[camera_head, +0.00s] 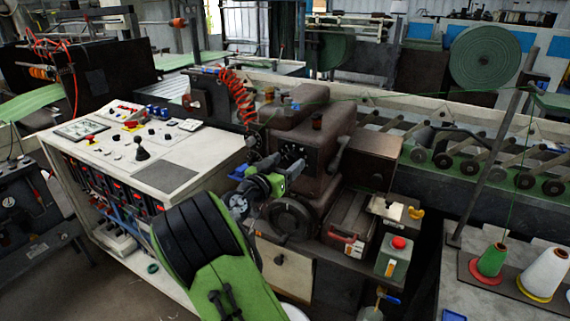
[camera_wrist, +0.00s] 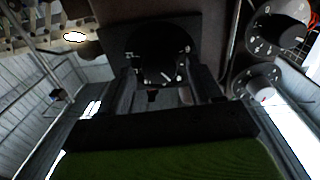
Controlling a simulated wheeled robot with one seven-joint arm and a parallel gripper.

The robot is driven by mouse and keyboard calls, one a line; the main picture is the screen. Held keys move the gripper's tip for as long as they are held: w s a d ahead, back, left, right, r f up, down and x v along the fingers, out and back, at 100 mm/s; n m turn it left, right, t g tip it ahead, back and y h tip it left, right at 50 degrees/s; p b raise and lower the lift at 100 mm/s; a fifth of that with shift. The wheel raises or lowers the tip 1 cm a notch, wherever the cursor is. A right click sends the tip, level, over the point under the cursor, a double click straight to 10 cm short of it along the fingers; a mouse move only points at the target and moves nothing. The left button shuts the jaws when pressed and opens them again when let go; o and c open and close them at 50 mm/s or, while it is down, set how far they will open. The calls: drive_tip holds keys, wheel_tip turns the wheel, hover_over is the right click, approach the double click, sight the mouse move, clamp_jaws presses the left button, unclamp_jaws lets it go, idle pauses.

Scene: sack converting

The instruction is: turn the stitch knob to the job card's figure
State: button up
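In the wrist view, a round black dial plate (camera_wrist: 158,42) with white marks sits ahead of my gripper. A dark knob (camera_wrist: 165,75) with a white pointer line stands at its lower part. My gripper (camera_wrist: 165,92) has its two fingers apart, one on each side of the knob, with gaps showing between. I cannot tell whether either finger touches it. The dial's figures are too small to read. In the head view my gripper (camera_head: 268,168) is close to the front of the dark brown sewing machine head (camera_head: 318,150). No job card can be made out for certain.
Two more dials, an upper one (camera_wrist: 282,25) and a lower one (camera_wrist: 260,82), sit close on the right in the wrist view. A handwheel (camera_head: 292,220) is below my gripper. A control desk (camera_head: 165,177) stands left; thread cones (camera_head: 543,272) stand right.

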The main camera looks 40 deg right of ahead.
drive_tip(key=c, duration=0.9)
drive_tip(key=shift+n, duration=0.3)
drive_tip(key=n, duration=0.2)
drive_tip(key=shift+n, duration=0.4)
drive_tip(key=n, duration=0.3)
drive_tip(key=shift+n+p, duration=0.4)
drive_tip(key=n+p, duration=0.1)
drive_tip(key=n, duration=0.2)
drive_tip(key=shift+w+n, duration=0.1)
drive_tip(key=shift+n, duration=0.2)
drive_tip(key=shift+f+n+t+p, duration=0.2)
drive_tip(key=shift+n+t+p, duration=0.2)
drive_tip(key=shift+n+p, duration=1.15)
drive_tip(key=shift+n+b, duration=0.3)
drive_tip(key=shift+n, duration=0.25)
